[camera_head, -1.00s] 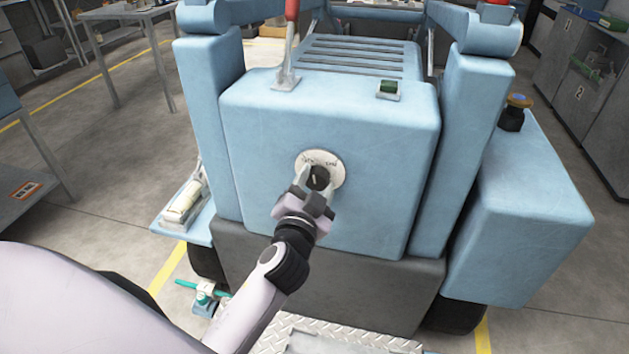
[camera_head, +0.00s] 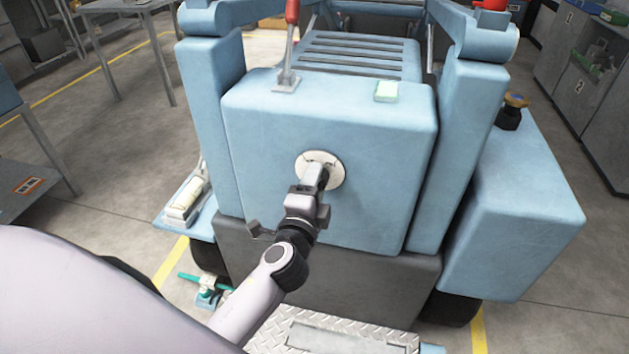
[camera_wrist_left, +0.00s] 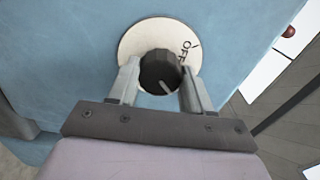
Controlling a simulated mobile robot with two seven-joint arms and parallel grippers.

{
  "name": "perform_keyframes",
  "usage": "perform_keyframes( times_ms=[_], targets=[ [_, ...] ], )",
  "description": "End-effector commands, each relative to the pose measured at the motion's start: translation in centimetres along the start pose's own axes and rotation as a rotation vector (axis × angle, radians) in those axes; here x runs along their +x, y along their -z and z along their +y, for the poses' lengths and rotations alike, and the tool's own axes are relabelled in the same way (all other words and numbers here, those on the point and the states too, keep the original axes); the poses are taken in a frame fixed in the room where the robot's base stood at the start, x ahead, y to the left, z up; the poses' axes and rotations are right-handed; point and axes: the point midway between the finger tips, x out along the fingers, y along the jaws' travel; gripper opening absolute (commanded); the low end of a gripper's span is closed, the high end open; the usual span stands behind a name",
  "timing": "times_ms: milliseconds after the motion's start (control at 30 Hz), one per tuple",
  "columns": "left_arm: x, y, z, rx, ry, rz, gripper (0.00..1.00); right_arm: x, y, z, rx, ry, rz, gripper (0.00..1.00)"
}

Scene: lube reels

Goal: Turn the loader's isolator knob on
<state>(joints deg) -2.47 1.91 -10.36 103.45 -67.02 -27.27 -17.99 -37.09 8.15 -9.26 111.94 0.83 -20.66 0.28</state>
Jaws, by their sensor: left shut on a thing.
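The loader (camera_head: 380,150) is a large light-blue machine with a boxy rear panel. A round pale plate (camera_head: 336,178) sits on that panel. In the wrist view the plate (camera_wrist_left: 135,40) carries dark lettering at its upper right. The black isolator knob (camera_wrist_left: 158,68) stands at its middle, with a pale line pointing to the lower right. My left gripper (camera_head: 318,172) reaches the knob from the front, a finger on either side, shut on it. The gripper hides the knob in the head view. My right gripper is not in view.
An orange-topped black post (camera_head: 512,110) is on the right side box. A tread plate step (camera_head: 320,338) lies below.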

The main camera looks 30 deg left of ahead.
Motion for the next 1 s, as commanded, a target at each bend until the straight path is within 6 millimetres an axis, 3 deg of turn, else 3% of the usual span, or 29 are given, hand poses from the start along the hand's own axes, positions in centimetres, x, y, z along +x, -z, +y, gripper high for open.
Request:
perform_keyframes(
  times_ms=[300,800,833,867,900,1000],
  targets=[
    [0.08,-0.03,-0.17,0.105,0.003,-0.001,0.19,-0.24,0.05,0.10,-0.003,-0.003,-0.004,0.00],
    [0.09,-0.04,-0.17,0.124,0.004,-0.001,0.19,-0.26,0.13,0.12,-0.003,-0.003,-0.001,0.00],
    [0.09,-0.05,-0.17,0.124,0.004,-0.001,0.56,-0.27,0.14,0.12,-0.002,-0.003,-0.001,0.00],
    [0.09,-0.05,-0.16,0.123,0.004,-0.001,0.66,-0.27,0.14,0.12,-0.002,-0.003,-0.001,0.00],
    [0.08,-0.04,-0.15,0.123,0.004,-0.001,0.75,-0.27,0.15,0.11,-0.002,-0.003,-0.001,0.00],
    [0.06,-0.03,-0.12,0.121,0.003,-0.001,0.75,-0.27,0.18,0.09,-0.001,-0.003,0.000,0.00]
  ],
)
